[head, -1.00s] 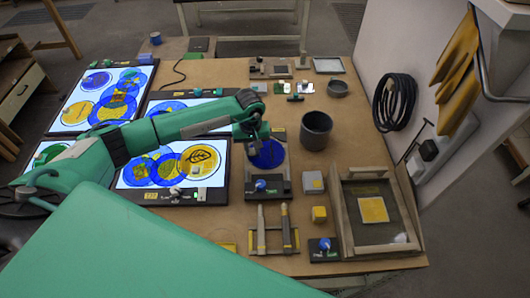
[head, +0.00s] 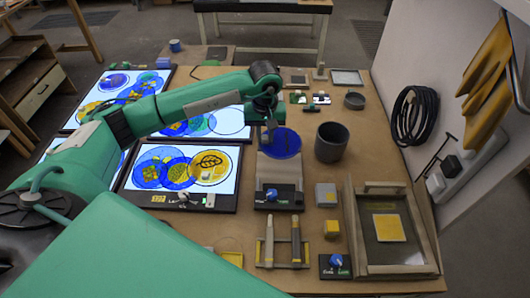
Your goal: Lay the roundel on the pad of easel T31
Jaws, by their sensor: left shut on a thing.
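The roundel is a deep blue glass disc (head: 287,145). My left gripper (head: 268,130) points down at its left edge and is shut on it. The roundel appears held over a pale grey plate (head: 276,170), which partly shows below it; I cannot tell the height between them. A dark box with a blue knob (head: 270,186) stands at the near end of that plate. Several lit panels with coloured discs stand to the left, one with a yellow label (head: 158,198). I cannot read T31 on any label. My right gripper is not in view.
A dark grey cup (head: 331,143) stands close right of the roundel. A framed tray with a yellow square (head: 389,228) is at the near right. A small rack (head: 282,250), a grey block (head: 326,193) and a yellow block (head: 332,228) stand in front.

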